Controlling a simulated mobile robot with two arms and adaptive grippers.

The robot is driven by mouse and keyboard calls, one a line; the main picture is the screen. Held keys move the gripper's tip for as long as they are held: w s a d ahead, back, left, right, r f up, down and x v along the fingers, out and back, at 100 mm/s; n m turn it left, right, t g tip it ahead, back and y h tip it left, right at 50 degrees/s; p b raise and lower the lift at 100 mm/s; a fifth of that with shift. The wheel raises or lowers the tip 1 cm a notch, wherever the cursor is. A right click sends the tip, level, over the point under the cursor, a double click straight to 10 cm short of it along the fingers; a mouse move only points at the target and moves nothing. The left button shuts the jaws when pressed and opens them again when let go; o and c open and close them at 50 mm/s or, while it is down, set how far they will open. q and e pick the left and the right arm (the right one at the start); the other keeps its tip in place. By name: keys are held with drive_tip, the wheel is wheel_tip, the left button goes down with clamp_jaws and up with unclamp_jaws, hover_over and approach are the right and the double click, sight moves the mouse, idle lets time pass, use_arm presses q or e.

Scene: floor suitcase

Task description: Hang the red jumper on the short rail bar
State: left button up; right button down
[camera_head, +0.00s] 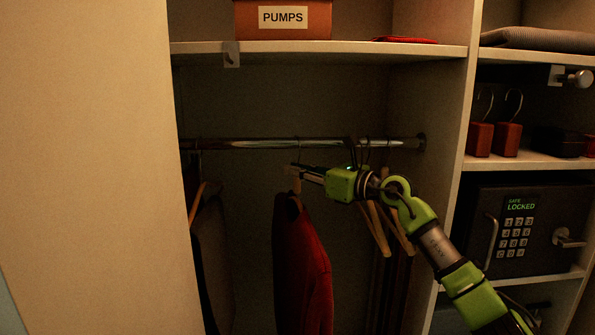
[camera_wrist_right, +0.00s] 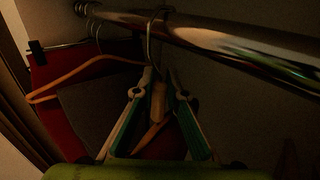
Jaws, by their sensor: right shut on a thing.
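The red jumper (camera_head: 303,265) hangs on a wooden hanger below the rail bar (camera_head: 260,144) in the closet. My right gripper (camera_head: 294,171) is shut on the neck of that hanger, just under the bar. In the right wrist view, the hanger neck (camera_wrist_right: 157,102) sits between the two fingers (camera_wrist_right: 154,88). The wire hook (camera_wrist_right: 150,42) rises to the bar (camera_wrist_right: 215,38) and overlaps it. I cannot tell whether the bar carries the hook's weight. The jumper's body is mostly hidden in the wrist view. My left gripper is not in view.
Dark clothes (camera_head: 208,255) hang at the bar's left end. Bare wooden hangers (camera_head: 377,230) hang right of the jumper, behind my arm. A shelf (camera_head: 330,50) with a PUMPS box (camera_head: 283,30) is above. A safe (camera_head: 525,230) stands in the right compartment.

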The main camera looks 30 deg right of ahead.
drive_tip(key=c, duration=2)
unclamp_jaws()
drive_tip(key=shift+r, duration=0.15)
drive_tip(key=shift+o, duration=0.2)
drive_tip(key=shift+f, duration=0.25)
drive_tip(key=shift+s+d, duration=0.25)
drive_tip(key=shift+s, duration=0.3)
drive_tip(key=v, duration=1.1)
drive_tip(key=shift+r, duration=0.25)
drive_tip(key=shift+a, duration=0.15)
